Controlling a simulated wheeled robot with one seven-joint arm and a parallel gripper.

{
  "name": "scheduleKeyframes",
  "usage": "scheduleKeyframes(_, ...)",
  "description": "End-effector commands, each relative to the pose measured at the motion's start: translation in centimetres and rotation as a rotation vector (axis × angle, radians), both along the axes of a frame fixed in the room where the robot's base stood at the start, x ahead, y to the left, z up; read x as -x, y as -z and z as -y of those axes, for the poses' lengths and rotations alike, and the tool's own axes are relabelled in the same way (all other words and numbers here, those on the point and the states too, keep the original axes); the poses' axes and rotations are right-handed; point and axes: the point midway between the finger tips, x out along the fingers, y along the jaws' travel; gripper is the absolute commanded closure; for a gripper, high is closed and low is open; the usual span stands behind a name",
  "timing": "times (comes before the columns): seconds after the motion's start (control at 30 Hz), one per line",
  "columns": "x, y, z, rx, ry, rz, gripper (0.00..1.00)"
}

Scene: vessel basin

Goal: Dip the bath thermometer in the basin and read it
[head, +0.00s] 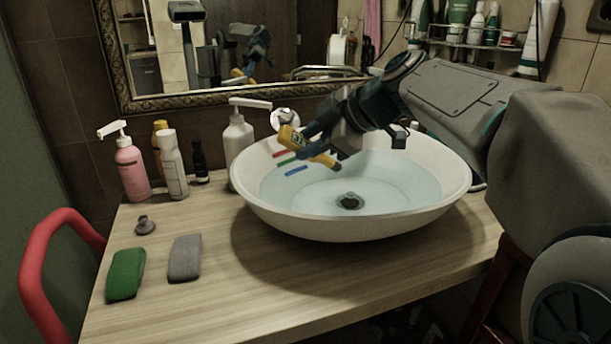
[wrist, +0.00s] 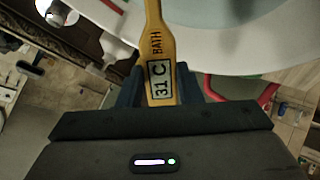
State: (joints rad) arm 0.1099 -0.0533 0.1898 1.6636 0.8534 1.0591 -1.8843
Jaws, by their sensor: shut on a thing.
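My gripper (head: 313,142) is shut on the yellow bath thermometer (head: 324,160). It holds the thermometer tilted over the left part of the white basin (head: 262,206). The lower end points down toward the water (head: 310,192); I cannot tell whether it touches the surface. In the wrist view the thermometer (wrist: 154,32) stands between my two fingers (wrist: 165,88). Its display (wrist: 161,79) reads "31 C", with "BATH" printed above it. Red, green and blue marks (head: 295,171) show on the basin's inner left wall. A dark drain (head: 350,201) shows at the bottom.
A white pump bottle (head: 237,139) stands close behind the basin's left rim. A pink pump bottle (head: 131,168) and other bottles stand at the back left. A green sponge (head: 126,274), a grey sponge (head: 185,257) and a small stopper (head: 145,225) lie on the wooden counter (head: 225,290).

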Motion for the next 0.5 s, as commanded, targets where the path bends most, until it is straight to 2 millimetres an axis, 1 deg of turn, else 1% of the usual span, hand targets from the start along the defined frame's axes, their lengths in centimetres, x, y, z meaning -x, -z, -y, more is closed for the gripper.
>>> scheduleKeyframes(0.03, 0.0, -0.7, 0.0, 0.000, 0.000, 0.000, 0.91)
scheduleKeyframes(0.1, 0.0, -1.4, 0.0, 0.000, -0.001, 0.001, 0.91)
scheduleKeyframes(0.5, 0.0, -4.8, 0.0, 0.000, 0.000, 0.000, 0.91)
